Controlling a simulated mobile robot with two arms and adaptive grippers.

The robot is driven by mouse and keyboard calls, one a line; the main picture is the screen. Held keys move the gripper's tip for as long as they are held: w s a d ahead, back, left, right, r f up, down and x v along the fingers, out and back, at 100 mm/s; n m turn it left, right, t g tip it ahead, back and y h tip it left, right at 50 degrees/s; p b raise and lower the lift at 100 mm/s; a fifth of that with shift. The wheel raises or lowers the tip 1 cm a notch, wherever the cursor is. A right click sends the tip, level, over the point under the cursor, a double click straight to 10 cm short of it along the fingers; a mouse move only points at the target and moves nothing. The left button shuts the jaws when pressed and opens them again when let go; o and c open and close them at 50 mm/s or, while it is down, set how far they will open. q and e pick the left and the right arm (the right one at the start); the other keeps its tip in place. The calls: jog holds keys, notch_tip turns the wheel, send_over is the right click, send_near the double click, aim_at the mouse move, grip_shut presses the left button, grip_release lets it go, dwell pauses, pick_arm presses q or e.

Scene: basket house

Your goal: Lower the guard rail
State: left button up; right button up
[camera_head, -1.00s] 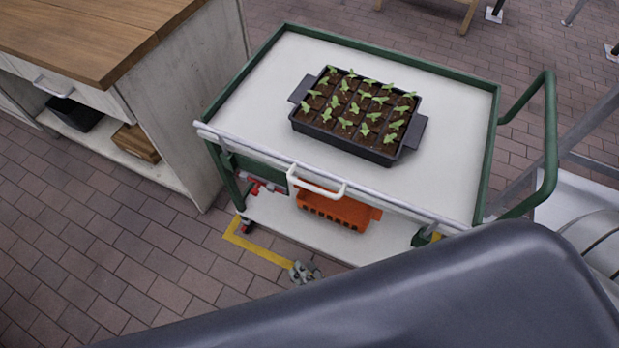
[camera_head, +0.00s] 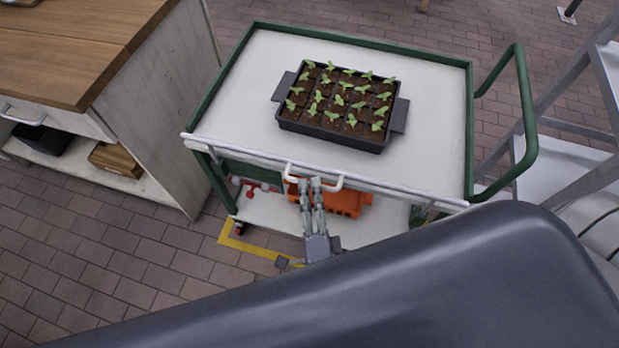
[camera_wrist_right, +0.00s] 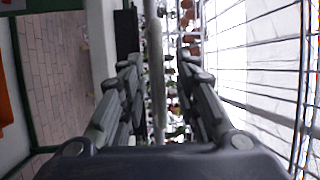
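The guard rail (camera_head: 240,150) is a long pale bar along the front edge of the cart's top, level with it. A white handle (camera_head: 289,172) sticks out from the rail's middle. My right gripper (camera_head: 311,182) points up at this handle from the front, its fingertips at the handle bar. In the right wrist view, my gripper (camera_wrist_right: 161,75) is open, with a pale bar (camera_wrist_right: 155,65) running between its fingers. I cannot tell whether they touch it. My left gripper is not in view.
The green-framed cart (camera_head: 370,47) carries a black seedling tray (camera_head: 335,139) on top and an orange crate (camera_head: 350,204) on its lower shelf. A wooden-topped cabinet (camera_head: 70,50) stands left, a metal ladder (camera_head: 590,110) right. Yellow tape (camera_head: 250,247) marks the floor.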

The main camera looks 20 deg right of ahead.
jog(key=shift+x, duration=1.25)
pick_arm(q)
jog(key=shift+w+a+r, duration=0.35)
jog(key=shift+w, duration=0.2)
